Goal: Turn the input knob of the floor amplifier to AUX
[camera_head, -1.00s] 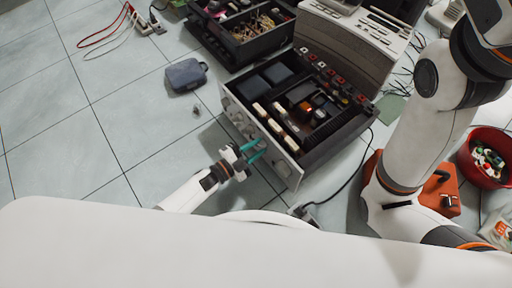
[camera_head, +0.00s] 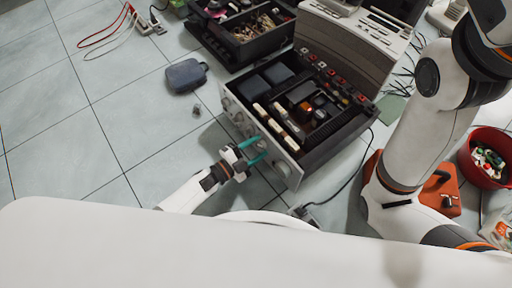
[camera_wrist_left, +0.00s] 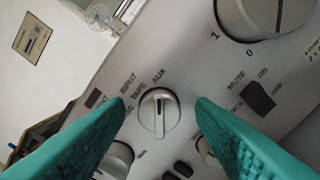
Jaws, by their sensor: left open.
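The floor amplifier (camera_head: 292,120) stands open-topped on the tiles, its pale front panel (camera_head: 285,170) facing my left gripper. In the left wrist view the silver input knob (camera_wrist_left: 160,122) sits below the small labels TAPE and AUX. Its raised ridge runs nearly straight up and down in the picture, the upper end near AUX; I cannot tell its exact setting. My left gripper (camera_head: 257,150) is open, its teal fingers (camera_wrist_left: 161,105) on either side of the knob with visible gaps. In the head view the knob is too small to make out. My right gripper is out of view.
A large knob (camera_wrist_left: 266,12) and a dark MONO or MUTE-type switch (camera_wrist_left: 258,97) are close by on the panel. A blue-grey pouch (camera_head: 186,75), a black crate (camera_head: 240,30) and a red bowl (camera_head: 487,157) stand around. Tiles at left are mostly free.

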